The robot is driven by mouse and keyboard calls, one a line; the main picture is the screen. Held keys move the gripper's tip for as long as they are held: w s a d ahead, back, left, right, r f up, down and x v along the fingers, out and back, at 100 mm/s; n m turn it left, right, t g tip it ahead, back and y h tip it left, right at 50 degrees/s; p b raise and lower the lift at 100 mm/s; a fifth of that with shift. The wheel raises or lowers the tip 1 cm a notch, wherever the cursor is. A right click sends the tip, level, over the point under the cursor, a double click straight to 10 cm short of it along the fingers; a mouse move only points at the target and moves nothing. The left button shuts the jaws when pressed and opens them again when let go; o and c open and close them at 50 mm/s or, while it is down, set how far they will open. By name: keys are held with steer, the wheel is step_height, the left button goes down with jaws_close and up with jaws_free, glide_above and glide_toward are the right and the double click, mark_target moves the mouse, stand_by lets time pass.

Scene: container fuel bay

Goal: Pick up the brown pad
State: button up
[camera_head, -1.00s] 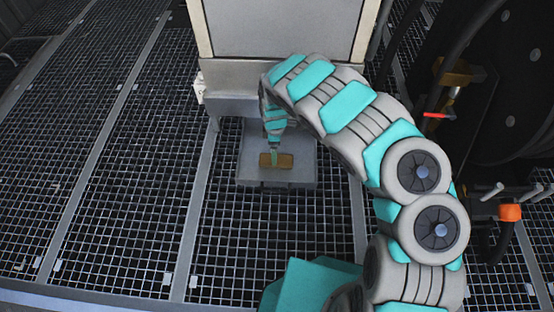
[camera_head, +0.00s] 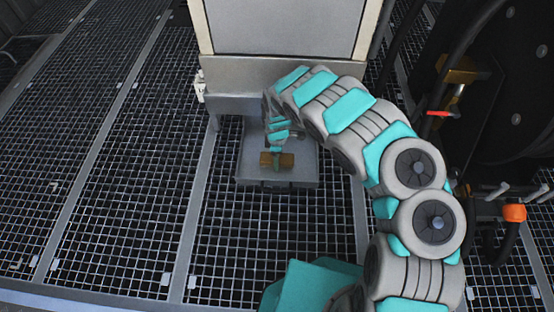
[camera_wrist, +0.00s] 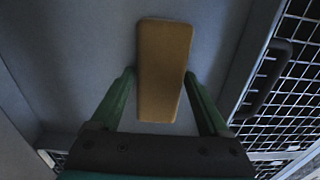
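The brown pad (camera_head: 287,160) is a small flat-faced block on a grey tray-like surface (camera_head: 250,172) in the head view. In the wrist view the pad (camera_wrist: 163,55) is long, tan-brown and slightly narrower toward my wrist. My gripper (camera_head: 277,161) points down over the middle of the pad. In the wrist view my gripper (camera_wrist: 159,76) has its two green fingers apart, one on each side of the pad's near half. A narrow gap shows at the left finger; the right fingertip is very close to the pad, and contact cannot be told.
A large pale cabinet (camera_head: 285,30) stands right behind the grey surface. A dark handle (camera_wrist: 266,78) is on the surface's side. Dark grating (camera_head: 120,150) surrounds it, clear at left. Dark machinery with an orange part (camera_head: 514,213) stands at right.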

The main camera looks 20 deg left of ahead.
steer(key=c, duration=1)
steer(key=shift+r, duration=0.1)
steer(key=shift+c, duration=0.2)
